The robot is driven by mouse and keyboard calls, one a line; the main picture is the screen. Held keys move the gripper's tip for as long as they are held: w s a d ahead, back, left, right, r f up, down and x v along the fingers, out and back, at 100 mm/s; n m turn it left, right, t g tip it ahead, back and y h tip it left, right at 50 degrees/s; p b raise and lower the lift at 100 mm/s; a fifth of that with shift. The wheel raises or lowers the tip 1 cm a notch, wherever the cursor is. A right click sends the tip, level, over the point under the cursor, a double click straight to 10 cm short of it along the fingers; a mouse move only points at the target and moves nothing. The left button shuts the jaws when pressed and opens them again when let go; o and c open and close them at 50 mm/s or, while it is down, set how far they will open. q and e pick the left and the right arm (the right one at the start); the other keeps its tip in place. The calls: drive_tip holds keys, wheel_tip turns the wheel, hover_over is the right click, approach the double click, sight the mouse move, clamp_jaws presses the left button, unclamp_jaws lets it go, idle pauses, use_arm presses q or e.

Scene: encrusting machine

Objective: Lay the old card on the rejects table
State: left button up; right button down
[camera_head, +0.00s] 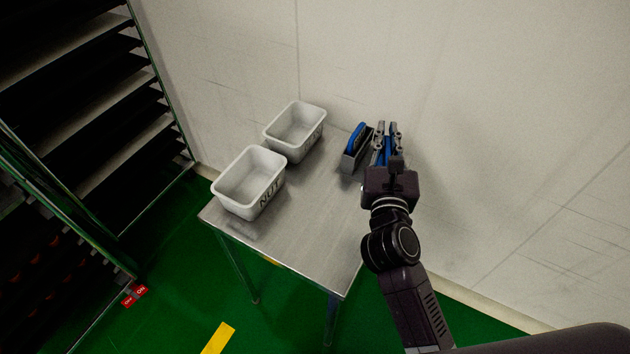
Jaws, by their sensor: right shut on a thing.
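My right gripper (387,137) is over the far right edge of a steel table (290,237), shut on a thin blue piece (381,156) that looks like a card. The fingers hide most of it, and I cannot tell whether it is clear of the table. Just left of the gripper, a grey holder (350,162) stands on the table with another blue piece (357,136) upright in it. I cannot tell from any label whether this is the rejects table. My left gripper is not in view.
Two white bins stand on the table's left side: the near one (232,199) marked "NUT", the far one (281,139) empty-looking. The table's front middle is bare. A wall (450,80) is close behind. A dark tray rack (85,60) stands at left.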

use_arm(q)
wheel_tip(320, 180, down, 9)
drive_tip(key=b, duration=0.9)
use_arm(e)
drive_tip(key=shift+w+a+f, duration=0.15)
drive_tip(key=shift+w+f, duration=0.25)
drive_tip(key=shift+f, duration=2.7)
drive_tip(key=shift+w+a+f, duration=0.2)
drive_tip(key=shift+w+f, duration=0.25)
drive_tip(key=shift+f, duration=2.7)
drive_tip(key=shift+w+a+f, duration=0.15)
drive_tip(key=shift+w+f, duration=0.25)
drive_tip(key=shift+f, duration=2.7)
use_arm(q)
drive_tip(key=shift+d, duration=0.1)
use_arm(e)
drive_tip(key=shift+f, duration=0.15)
drive_tip(key=c, duration=2)
unclamp_jaws()
drive_tip(key=shift+c, duration=0.2)
